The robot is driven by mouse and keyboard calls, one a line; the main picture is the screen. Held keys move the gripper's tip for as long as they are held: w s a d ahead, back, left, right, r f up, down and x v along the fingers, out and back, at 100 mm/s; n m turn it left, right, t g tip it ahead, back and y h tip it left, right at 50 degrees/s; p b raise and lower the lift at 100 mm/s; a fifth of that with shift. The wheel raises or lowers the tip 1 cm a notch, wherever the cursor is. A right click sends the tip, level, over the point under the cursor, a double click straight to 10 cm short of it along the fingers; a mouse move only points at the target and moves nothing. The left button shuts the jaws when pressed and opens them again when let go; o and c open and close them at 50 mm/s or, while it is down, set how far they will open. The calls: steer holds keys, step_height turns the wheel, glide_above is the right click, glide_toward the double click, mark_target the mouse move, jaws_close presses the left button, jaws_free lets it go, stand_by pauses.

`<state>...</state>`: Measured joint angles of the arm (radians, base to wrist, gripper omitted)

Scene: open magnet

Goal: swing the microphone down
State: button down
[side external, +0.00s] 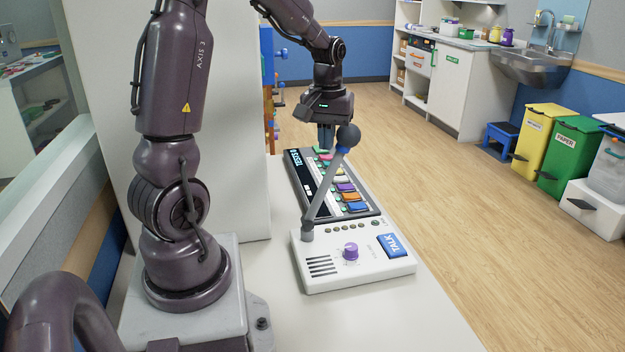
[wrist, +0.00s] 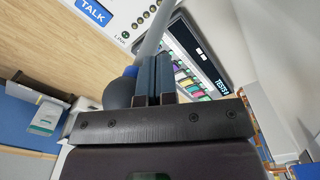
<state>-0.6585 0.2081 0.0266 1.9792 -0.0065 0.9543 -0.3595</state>
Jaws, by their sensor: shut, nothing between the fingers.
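The microphone has a dark round head (side external: 348,137) with a blue collar, on a grey stalk (side external: 322,195) that rises at a slant from the back left of the white talk console (side external: 355,275). My gripper (side external: 326,148) points down over the button panel, right beside the microphone head. In the wrist view my closed fingers (wrist: 155,75) are next to the microphone head (wrist: 118,93), with the stalk (wrist: 155,32) running up past them. The fingers hold nothing. Whether they touch the head or stalk I cannot tell.
A dark panel (side external: 298,175) with several coloured buttons lies behind the console. The console carries a purple knob (side external: 351,251) and a blue TALK button (side external: 393,246). A white wall block (side external: 215,130) stands left of the panel. The table front (side external: 380,325) is clear.

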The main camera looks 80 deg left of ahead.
steer(key=shift+w+f, duration=0.35)
steer(key=shift+w, duration=0.5)
steer(key=shift+w+f, duration=0.8)
steer(key=shift+w, duration=0.3)
steer(key=shift+w+f, duration=0.75)
steer(key=shift+w, duration=0.35)
steer(key=shift+f, duration=0.1)
steer(key=shift+s+r, duration=0.2)
steer(key=shift+r, duration=1.25)
steer(key=shift+s+r, duration=0.15)
steer(key=shift+r, duration=1.25)
steer(key=shift+s+r, duration=0.2)
steer(key=shift+r, duration=1.25)
